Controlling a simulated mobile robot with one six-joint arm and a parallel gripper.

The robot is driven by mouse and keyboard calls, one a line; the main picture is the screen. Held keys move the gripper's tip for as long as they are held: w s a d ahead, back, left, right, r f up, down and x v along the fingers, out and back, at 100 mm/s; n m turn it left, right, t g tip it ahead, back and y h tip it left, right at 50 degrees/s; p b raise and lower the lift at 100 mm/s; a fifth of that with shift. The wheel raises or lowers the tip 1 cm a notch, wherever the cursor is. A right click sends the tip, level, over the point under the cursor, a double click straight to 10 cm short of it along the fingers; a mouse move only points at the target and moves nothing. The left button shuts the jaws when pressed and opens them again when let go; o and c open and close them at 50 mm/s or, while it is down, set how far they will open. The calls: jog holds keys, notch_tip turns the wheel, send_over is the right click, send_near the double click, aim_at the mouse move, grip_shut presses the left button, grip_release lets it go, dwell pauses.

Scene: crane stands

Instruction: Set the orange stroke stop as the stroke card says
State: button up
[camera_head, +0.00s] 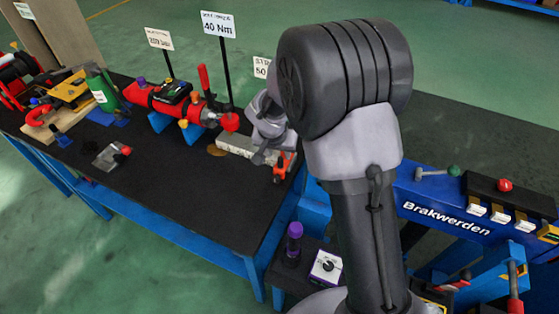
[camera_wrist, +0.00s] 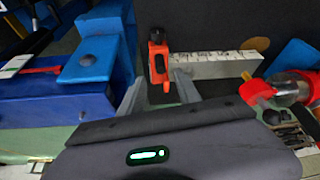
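The orange stroke stop (camera_wrist: 158,64) stands upright at the left end of a pale bar with dark marks (camera_wrist: 215,66) in the wrist view; the marks are too small to read. My gripper (camera_wrist: 158,82) is open, with one finger on each side of the stop and a small gap showing. In the head view the stop (camera_head: 281,166) is at the bar's right end, near the table edge, with my gripper (camera_head: 268,154) beside it. The stroke card (camera_head: 261,68) is mostly hidden behind my arm; only "STR" and "50" show.
The "40 Nm" card (camera_head: 218,24) stands on a post behind. A blue block (camera_wrist: 100,48) is left of the stop.

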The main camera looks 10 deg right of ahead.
aim_at(280, 159)
jog(key=b+x, duration=0.1)
jog(key=x, duration=0.6)
jog(key=shift+w+f, duration=0.2)
jog(key=shift+f, duration=0.05)
jog(key=shift+c, duration=0.4)
grip_shut()
dwell(0.7)
